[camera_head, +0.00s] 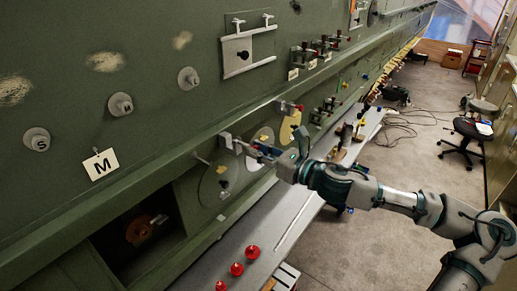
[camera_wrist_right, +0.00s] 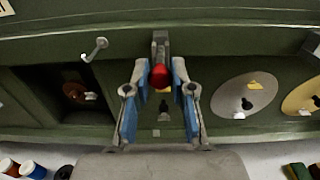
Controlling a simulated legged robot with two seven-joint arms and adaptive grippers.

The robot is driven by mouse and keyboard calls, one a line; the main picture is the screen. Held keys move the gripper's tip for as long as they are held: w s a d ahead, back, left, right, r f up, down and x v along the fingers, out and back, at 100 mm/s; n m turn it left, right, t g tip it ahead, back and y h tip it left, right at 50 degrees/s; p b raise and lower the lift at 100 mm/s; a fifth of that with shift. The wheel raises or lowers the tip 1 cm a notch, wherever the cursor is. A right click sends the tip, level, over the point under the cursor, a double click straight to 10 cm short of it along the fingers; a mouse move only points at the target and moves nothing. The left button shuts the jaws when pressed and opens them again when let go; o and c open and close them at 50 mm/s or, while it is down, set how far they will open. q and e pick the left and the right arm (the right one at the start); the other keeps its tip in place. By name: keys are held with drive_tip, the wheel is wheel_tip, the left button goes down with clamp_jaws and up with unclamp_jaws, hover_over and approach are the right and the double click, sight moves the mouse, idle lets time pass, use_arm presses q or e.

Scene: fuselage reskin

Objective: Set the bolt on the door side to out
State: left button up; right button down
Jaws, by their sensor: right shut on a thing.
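The bolt is a grey metal fitting with a red knob (camera_wrist_right: 160,76), on the green panel's ledge. In the wrist view its metal bracket (camera_wrist_right: 160,46) stands just beyond the knob. My right gripper (camera_wrist_right: 160,86) has its blue fingers on either side of the red knob and is shut on it. In the head view the right gripper (camera_head: 258,150) reaches to the bracket (camera_head: 228,142) from the right, and the knob is hidden by the fingers. How far the bolt is drawn cannot be told. My left gripper is in neither view.
A small hook (camera_wrist_right: 95,48) sticks out left of the bolt. Below are a dark opening with a reddish wheel (camera_head: 139,229) and pale discs (camera_wrist_right: 244,95) with keyholes.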

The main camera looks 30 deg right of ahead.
drive_tip(key=c, duration=1.4)
unclamp_jaws()
drive_tip(key=shift+w+d+f, duration=0.15)
drive_tip(key=shift+w+d, duration=0.05)
drive_tip(key=o, duration=0.4)
drive_tip(key=shift+a, duration=0.1)
drive_tip(key=shift+w+a, duration=0.1)
drive_tip(key=shift+a, duration=0.05)
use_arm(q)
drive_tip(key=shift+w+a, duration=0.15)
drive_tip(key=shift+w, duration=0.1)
use_arm(e)
drive_tip(key=v, duration=1.2)
